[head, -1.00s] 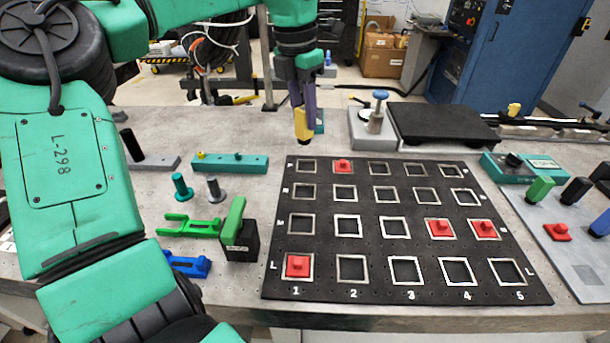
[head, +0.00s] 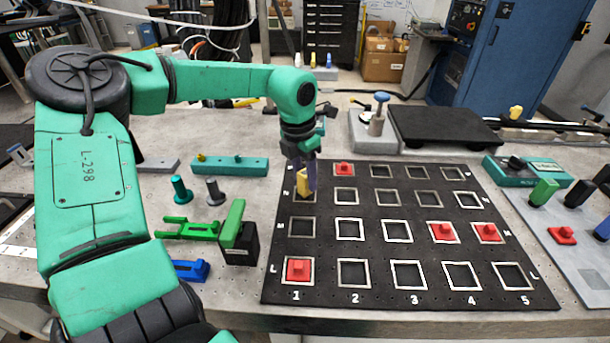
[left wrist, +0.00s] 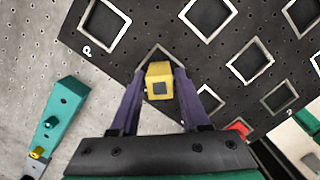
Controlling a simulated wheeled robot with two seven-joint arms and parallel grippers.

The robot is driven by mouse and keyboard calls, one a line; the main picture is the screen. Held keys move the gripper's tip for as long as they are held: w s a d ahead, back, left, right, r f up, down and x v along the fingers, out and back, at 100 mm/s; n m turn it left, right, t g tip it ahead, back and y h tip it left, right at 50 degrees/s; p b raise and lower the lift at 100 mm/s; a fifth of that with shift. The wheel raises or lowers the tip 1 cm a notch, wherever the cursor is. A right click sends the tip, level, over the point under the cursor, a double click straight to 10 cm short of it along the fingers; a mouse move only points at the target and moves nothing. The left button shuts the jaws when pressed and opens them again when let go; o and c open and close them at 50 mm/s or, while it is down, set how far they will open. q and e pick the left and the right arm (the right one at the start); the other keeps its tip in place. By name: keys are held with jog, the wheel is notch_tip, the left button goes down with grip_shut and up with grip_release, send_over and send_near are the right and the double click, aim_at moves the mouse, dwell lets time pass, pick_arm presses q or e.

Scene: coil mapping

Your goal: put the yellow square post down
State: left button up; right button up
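The yellow square post (head: 304,189) is held between the purple fingers of my left gripper (head: 304,176). It is at the column 1 frame in the second row from the back of the black board (head: 325,288). The left wrist view also shows the post (left wrist: 160,80), with a fingertip of my left gripper (left wrist: 161,76) on each side. A metal frame shows partly behind it. The post hides much of this frame, so I cannot tell whether its base touches the board. My right gripper is not in view.
Red pieces (head: 297,270) sit in several board frames; many other frames are empty. A green-and-black block (head: 238,238) and green fork-shaped piece (head: 187,229) lie left of the board. A teal bar (head: 230,165) lies behind-left. A black plate (head: 440,127) is behind the board.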

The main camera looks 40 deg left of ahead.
aim_at(301, 199)
pick_arm(q)
jog(key=shift+o, duration=0.5)
jog(key=shift+r, duration=0.1)
jog(key=shift+r, duration=0.25)
notch_tip(301, 199, up, 12)
jog(key=s, duration=0.1)
jog(key=shift+s+f, duration=0.2)
jog(key=shift+f, duration=0.05)
jog(key=shift+a, duration=0.1)
